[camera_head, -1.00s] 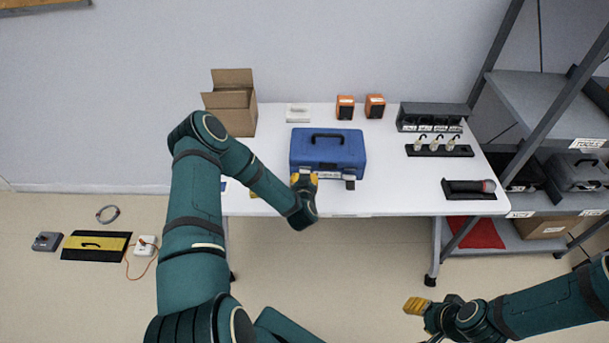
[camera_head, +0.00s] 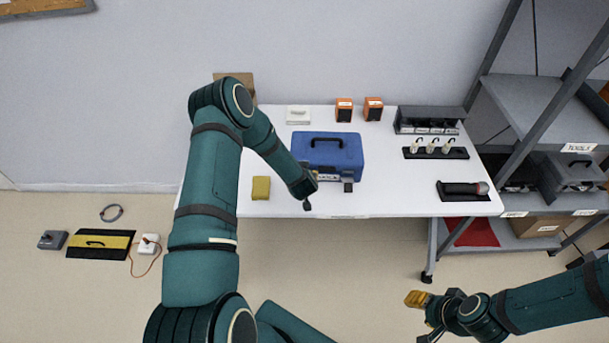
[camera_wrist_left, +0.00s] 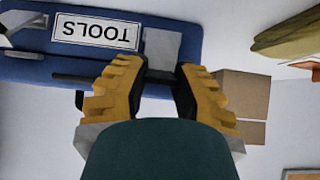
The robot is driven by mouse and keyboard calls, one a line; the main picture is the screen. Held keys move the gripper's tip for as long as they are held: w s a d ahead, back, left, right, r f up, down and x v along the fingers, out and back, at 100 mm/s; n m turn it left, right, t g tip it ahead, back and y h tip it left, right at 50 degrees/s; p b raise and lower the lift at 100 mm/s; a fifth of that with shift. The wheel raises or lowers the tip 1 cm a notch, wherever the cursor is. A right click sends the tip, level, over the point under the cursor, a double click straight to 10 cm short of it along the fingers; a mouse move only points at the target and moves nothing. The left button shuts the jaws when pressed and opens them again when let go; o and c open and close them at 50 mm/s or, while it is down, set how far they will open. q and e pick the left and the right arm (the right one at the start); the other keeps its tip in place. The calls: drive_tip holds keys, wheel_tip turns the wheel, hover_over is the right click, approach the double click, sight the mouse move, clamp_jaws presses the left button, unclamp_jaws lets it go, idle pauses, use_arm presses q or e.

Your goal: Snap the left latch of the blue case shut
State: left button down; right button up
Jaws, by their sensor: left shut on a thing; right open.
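The blue case (camera_head: 328,150) stands closed-lidded on the white table, its black handle on top and a TOOLS label (camera_wrist_left: 95,31) on its front. The right latch (camera_head: 348,187) shows at the front edge in the head view. My left gripper (camera_wrist_left: 153,88) is at the front left of the case, its yellow fingers either side of the pale grey left latch (camera_wrist_left: 162,47) and shut on it. In the head view my own arm hides most of these fingers, and the exact contact is hidden. My right gripper (camera_head: 417,300) is open and empty, low in front of the table.
A yellow sponge-like block (camera_head: 261,188) lies left of the case. Orange boxes (camera_head: 344,110), a white box (camera_head: 298,115), a rack (camera_head: 436,153) and a dark tool on a mat (camera_head: 462,190) stand around. A grey shelf (camera_head: 540,85) is at right.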

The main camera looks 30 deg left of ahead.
use_arm(q)
drive_tip(key=c, duration=0.7)
unclamp_jaws()
drive_tip(key=shift+o, duration=0.2)
